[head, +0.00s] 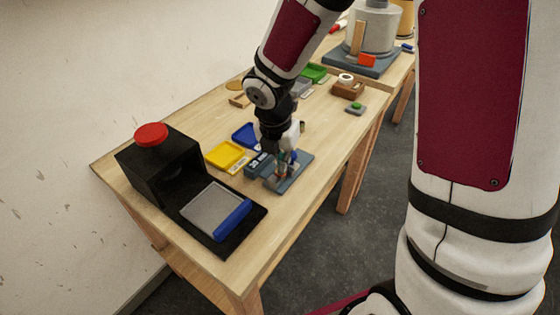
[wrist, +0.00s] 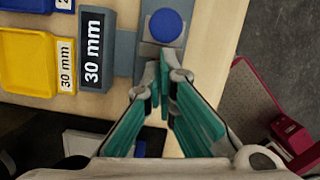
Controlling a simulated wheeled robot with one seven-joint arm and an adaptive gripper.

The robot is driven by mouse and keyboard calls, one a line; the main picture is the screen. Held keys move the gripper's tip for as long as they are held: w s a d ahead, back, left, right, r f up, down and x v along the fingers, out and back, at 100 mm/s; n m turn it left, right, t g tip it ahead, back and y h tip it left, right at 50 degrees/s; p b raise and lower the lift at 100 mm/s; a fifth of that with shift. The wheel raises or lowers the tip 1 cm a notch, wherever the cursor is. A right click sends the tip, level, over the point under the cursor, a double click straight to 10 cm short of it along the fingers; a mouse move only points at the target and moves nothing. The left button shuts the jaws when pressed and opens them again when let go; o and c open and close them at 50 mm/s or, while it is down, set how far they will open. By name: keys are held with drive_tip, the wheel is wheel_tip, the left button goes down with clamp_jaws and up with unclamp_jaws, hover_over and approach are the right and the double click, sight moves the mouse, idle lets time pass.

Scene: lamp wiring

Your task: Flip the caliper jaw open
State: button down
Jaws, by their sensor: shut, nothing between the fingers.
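The caliper fixture shows as a blue-grey base plate (head: 301,173) near the table's right edge, beside a "30 mm" block. In the wrist view a round blue knob (wrist: 165,25) sits on a grey metal part (wrist: 150,50) over the blue-grey base (wrist: 125,42); I cannot tell how far the jaw is turned. My gripper (head: 286,161) points down over the fixture and hides part of it. In the wrist view my gripper (wrist: 166,68) has teal-padded fingers, shut and empty, with tips just short of the knob; contact cannot be told.
A yellow tray (head: 225,155) and a blue tray (head: 245,133) lie left of the fixture. A black box with a red button (head: 151,134) stands at the near left. A small block with a green button (head: 356,108) is farther back. Bare table lies in front of the fixture.

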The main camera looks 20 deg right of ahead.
sight(289, 167)
drive_tip(key=shift+w+d+r+p, duration=0.1)
drive_tip(key=shift+w+d+p, duration=0.4)
drive_tip(key=shift+d, duration=0.15)
drive_tip(key=shift+w+d+p, duration=0.35)
drive_tip(key=shift+d+p, duration=0.1)
drive_tip(key=shift+d, duration=0.2)
drive_tip(key=shift+w+d, duration=0.15)
drive_tip(key=shift+w, duration=0.05)
